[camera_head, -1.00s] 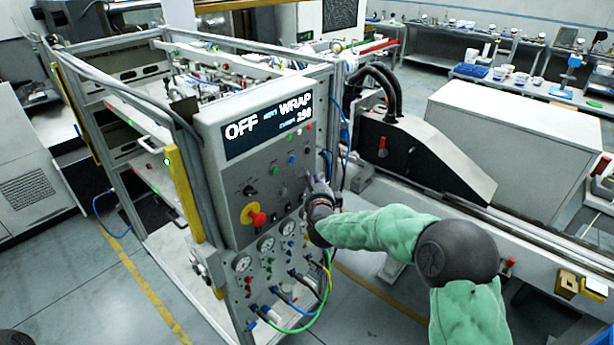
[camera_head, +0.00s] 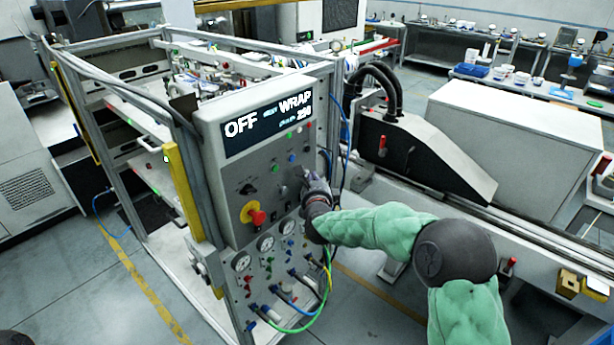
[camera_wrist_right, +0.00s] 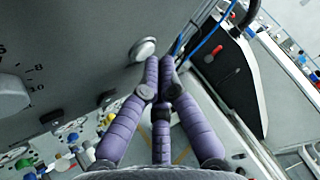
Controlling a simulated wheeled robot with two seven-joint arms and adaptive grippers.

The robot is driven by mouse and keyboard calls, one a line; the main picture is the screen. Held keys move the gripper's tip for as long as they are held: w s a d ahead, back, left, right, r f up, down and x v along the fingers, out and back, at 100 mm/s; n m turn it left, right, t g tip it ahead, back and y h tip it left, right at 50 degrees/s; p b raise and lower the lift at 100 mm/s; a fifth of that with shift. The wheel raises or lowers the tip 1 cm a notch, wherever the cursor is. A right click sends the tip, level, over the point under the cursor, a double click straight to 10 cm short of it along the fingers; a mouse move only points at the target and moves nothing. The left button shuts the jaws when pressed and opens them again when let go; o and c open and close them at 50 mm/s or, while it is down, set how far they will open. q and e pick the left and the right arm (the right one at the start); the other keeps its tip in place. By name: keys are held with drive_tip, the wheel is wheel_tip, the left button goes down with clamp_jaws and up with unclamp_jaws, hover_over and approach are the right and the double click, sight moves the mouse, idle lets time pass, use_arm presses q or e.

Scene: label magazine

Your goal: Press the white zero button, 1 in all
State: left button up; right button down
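A pale round button (camera_wrist_right: 143,48), white to silver, stands out from the grey panel in the right wrist view. My right gripper's fingertips (camera_wrist_right: 160,64) are together, just right of and slightly below that button. A small gap shows beside it, and I cannot tell whether they touch. Nothing is held. In the head view my right gripper (camera_head: 309,181) is at the right side of the control panel (camera_head: 232,178), below the small coloured buttons. There it covers part of the panel, and the pale button is hard to make out. My left gripper is not in view.
The panel's display (camera_head: 268,124) reads OFF and WRAP; its small digits are blurred. A red emergency knob on yellow (camera_head: 256,216) sits lower left of my gripper. Gauges and hoses (camera_head: 312,312) lie below.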

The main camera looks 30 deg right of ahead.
drive_tip(key=shift+w+a, duration=0.1)
drive_tip(key=shift+w, duration=0.2)
idle(0.8)
idle(0.3)
drive_tip(key=shift+s+d+b, duration=0.25)
drive_tip(key=shift+s+b, duration=0.45)
drive_tip(key=shift+b, duration=0.15)
drive_tip(key=s+b, duration=0.1)
drive_tip(key=s+d+b, duration=0.1)
drive_tip(key=s, duration=0.1)
drive_tip(key=s+d+b, duration=0.1)
drive_tip(key=shift+s, duration=0.3)
idle(0.6)
